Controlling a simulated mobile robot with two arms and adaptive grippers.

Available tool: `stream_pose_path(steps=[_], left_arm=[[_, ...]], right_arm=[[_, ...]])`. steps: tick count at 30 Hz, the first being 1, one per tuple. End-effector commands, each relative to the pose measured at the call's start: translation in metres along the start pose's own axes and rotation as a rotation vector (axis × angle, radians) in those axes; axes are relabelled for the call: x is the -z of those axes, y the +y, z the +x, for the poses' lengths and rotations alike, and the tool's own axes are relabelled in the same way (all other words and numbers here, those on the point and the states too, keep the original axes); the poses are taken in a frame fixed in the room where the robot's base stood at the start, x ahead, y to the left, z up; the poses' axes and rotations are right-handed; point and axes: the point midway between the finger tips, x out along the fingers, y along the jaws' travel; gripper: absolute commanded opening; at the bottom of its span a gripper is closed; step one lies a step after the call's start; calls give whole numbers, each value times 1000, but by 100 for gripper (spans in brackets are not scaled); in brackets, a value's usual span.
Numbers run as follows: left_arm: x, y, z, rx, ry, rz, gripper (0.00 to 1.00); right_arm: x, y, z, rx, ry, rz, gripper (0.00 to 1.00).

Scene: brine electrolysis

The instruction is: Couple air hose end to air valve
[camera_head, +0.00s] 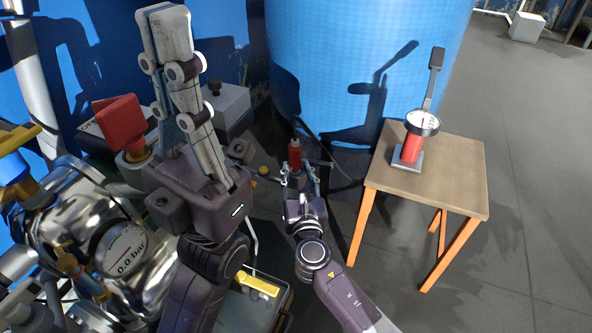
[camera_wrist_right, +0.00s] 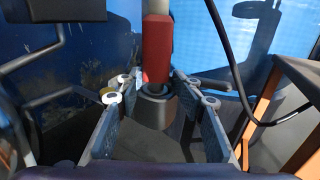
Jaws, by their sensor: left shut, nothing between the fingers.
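My right gripper (camera_head: 299,182) is open, low at the front of the blue tank. Its spread fingers also show in the right wrist view (camera_wrist_right: 160,100). Just ahead of them a red cylinder (camera_wrist_right: 157,48) stands upright on a grey round base (camera_wrist_right: 154,104); it also shows in the head view (camera_head: 295,160). I cannot tell whether it is the hose end or the valve. A thin black hose (camera_wrist_right: 227,62) passes to its right. My left gripper (camera_head: 165,20) is shut and empty, raised high at the left. A red knob (camera_head: 120,121) sits beside it.
A blue tank (camera_head: 345,60) stands behind. A small wooden table (camera_head: 455,172) with orange legs holds a red device with a dial gauge (camera_head: 422,122). A shiny metal vessel (camera_head: 80,215) with a gauge reading 0.0 bar fills the lower left.

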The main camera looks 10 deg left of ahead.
Motion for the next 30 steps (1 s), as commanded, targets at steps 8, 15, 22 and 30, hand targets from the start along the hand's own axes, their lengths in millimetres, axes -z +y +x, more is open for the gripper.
stream_pose_path(steps=[8,15,22,30], left_arm=[[4,1,3,-6,15,0,0],[7,1,5,-8,22,0,0],[7,1,2,-2,13,-2,0],[1,0,-2,0,-5,-3,0]], right_arm=[[12,0,-2,-2,19,1,0],[11,1,-2,-4,18,0,0],[11,3,-2,-6,20,-16,0],[11,4,-2,-8,20,-16,43]])
